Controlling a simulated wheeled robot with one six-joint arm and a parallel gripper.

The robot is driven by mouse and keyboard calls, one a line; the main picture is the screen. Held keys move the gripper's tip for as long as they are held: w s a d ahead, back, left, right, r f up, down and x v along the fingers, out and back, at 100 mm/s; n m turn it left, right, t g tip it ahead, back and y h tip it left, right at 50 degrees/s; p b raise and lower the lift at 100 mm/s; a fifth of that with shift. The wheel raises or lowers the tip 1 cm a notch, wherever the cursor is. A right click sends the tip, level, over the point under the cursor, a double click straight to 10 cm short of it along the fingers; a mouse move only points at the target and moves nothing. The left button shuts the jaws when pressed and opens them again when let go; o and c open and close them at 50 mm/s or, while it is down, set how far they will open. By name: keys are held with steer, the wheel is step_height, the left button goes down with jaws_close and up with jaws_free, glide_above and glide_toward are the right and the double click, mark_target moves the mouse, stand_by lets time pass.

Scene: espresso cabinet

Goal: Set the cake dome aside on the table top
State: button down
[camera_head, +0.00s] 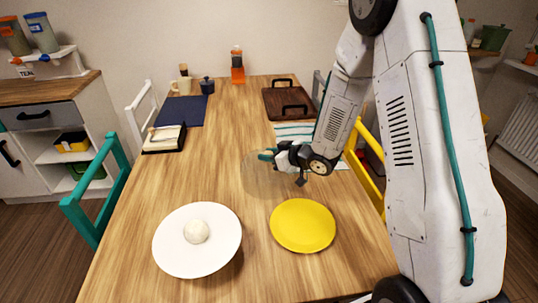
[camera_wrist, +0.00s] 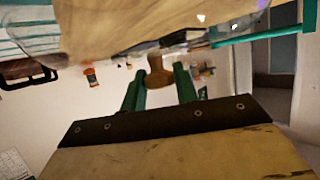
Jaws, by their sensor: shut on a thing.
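The clear cake dome (camera_head: 262,180) is a faint see-through shape over the middle of the table top (camera_head: 225,125), behind the plates. My gripper (camera_head: 268,154) is at the dome's top. In the wrist view, the green fingers of my gripper (camera_wrist: 160,88) are closed around the brown knob (camera_wrist: 156,63) of the dome. The glass is hardly visible there. I cannot tell whether the dome's rim touches the table.
A white cake stand (camera_head: 170,250) with a round white ball (camera_head: 197,231) stands front left. A yellow plate (camera_head: 303,225) is front right. A dark tray (camera_head: 288,103), striped cloth (camera_head: 292,132), napkin holder (camera_head: 164,138) and blue mat (camera_head: 182,111) lie farther back.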

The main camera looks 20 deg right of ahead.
steer(key=shift+f, duration=0.1)
steer(key=c, duration=1.1)
jaws_free()
steer(key=shift+f, duration=0.1)
steer(key=shift+o, duration=0.2)
